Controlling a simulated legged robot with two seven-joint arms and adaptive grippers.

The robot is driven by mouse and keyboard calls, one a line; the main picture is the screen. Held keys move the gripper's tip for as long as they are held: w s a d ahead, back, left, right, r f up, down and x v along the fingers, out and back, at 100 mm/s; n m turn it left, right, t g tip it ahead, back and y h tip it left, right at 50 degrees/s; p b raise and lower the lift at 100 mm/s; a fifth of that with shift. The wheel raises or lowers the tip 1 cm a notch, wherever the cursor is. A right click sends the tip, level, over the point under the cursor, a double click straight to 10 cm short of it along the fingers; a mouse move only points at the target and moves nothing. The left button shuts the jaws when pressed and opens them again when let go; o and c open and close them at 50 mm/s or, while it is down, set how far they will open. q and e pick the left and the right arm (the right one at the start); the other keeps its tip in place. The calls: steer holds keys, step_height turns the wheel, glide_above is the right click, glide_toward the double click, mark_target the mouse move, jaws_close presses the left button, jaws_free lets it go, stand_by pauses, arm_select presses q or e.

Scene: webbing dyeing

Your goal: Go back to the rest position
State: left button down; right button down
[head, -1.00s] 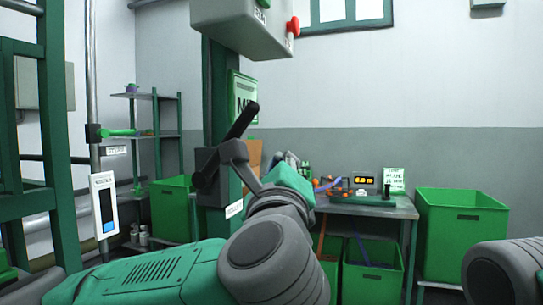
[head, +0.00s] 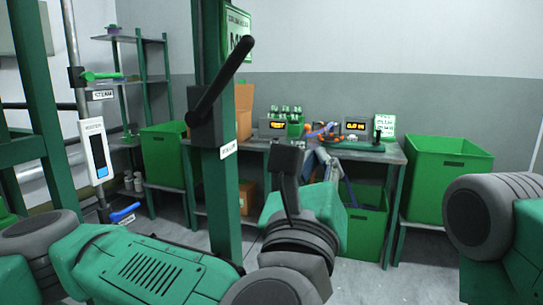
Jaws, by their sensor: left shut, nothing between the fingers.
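My left gripper (head: 287,162) is in the middle of the head view, at the end of my green and grey left arm. It points up and away, shut and empty. The black lever (head: 222,90) on the green column (head: 222,185) is to its left, tilted up to the right. A gap shows between gripper and lever in the picture. Part of my right arm shows at the right edge; its gripper is out of view.
A workbench (head: 385,155) with small devices stands behind the gripper. Green bins (head: 450,185) stand beside and under it. A rack (head: 150,90) and a pipe with a green-handled valve (head: 100,76) are at left. Grey floor shows between.

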arm_select(q)
steer(key=s+d+f+m+g+h, duration=0.2)
steer(key=s+d+f+m+h, duration=0.1)
steer(key=f+m, duration=0.3)
steer(key=s+d+f+m+g+h, duration=0.2)
steer(key=d+f+m, duration=0.1)
steer(key=f+m, duration=0.2)
steer(key=s+a+f+m+g, duration=0.1)
steer(key=s+f+m+g, duration=0.2)
steer(key=f+m, duration=0.35)
steer(key=s+a+f+m+g, duration=0.1)
steer(key=s+f+m+g, duration=0.2)
steer(key=f, duration=0.7)
steer(key=s+f+m+g, duration=0.3)
steer(key=f+m, duration=0.2)
steer(key=f, duration=0.3)
steer(key=s+a+f+m+g+y, duration=0.2)
steer(key=a+f+m, duration=0.1)
steer(key=a+f, duration=0.35)
steer(key=s+a+f+m+g+y, duration=0.2)
steer(key=s+a+f+m, duration=0.15)
steer(key=a+f, duration=0.3)
steer(key=s+a+f+m+g+y, duration=0.1)
steer(key=s+a+f+m+y, duration=0.1)
steer(key=a, duration=1)
steer(key=s+a+f+m+g+y, duration=0.2)
steer(key=a+m+y, duration=0.2)
steer(key=a, duration=0.9)
steer(key=shift+y+p, duration=0.3)
steer(key=shift+y, duration=0.1)
